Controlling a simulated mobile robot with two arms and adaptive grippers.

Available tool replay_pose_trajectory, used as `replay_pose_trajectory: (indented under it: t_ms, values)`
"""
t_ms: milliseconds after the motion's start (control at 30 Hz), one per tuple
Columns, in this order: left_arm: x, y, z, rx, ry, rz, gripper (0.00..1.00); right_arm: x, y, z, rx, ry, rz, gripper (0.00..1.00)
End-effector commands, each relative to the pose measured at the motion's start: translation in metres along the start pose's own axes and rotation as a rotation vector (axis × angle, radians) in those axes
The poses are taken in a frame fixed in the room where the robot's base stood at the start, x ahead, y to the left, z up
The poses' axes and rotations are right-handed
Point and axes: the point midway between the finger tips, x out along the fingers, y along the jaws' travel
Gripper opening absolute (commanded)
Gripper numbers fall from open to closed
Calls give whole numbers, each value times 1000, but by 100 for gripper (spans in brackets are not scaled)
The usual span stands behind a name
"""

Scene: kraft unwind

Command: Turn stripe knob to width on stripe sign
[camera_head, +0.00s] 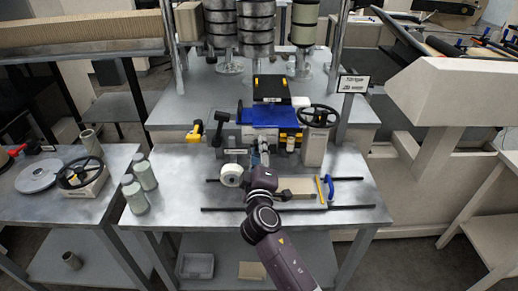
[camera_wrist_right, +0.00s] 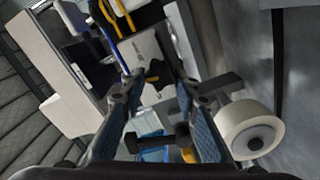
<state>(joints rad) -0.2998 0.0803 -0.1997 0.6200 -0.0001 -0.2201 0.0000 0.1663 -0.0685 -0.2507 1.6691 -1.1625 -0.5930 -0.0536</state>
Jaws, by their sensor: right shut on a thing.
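The stripe sign (camera_head: 353,84), a small white sign with a black frame, stands at the right of the machine; it seems to read "Stripe 20 mm". My right gripper (camera_head: 263,146) reaches the front of the machine on the middle table. In the right wrist view its two fingers (camera_wrist_right: 158,82) close on a small black knob (camera_wrist_right: 153,74) in front of a pale plate with small lettering. I take this for the stripe knob; its setting cannot be read. In the head view my gripper hides the knob. My left gripper is not in view.
A white tape roll (camera_head: 231,175) stands left of my right gripper; it also shows in the right wrist view (camera_wrist_right: 250,130). A black handwheel (camera_head: 319,116) on a pale post is at right. A blue-handled tool (camera_head: 345,179) lies at right. Green-grey cylinders (camera_head: 144,175) stand at left.

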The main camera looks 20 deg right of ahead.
Motion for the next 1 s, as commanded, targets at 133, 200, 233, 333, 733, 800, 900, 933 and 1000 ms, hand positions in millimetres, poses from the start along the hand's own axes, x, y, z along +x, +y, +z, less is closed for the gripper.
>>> replay_pose_trajectory:
  t_ms: [133,200,233,333,733,800,900,933,1000]
  values:
    - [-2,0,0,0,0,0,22,0,-1,0,-80,-1,-2,4]
    - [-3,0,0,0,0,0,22,0,-1,0,-109,-1,-2,4]
    - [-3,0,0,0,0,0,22,0,-1,0,-118,-1,-2,4]
    - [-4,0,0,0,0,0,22,0,-2,0,-145,-1,-2,4]
    - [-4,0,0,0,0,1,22,0,-2,0,-173,0,-2,4]
    - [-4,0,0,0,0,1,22,0,-2,0,-172,0,-2,4]
    - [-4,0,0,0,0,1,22,0,-2,0,-172,0,-3,4]
    - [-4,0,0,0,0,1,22,0,-2,0,-172,0,-3,32]
    - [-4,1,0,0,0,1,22,0,-2,0,-171,0,-2,40]
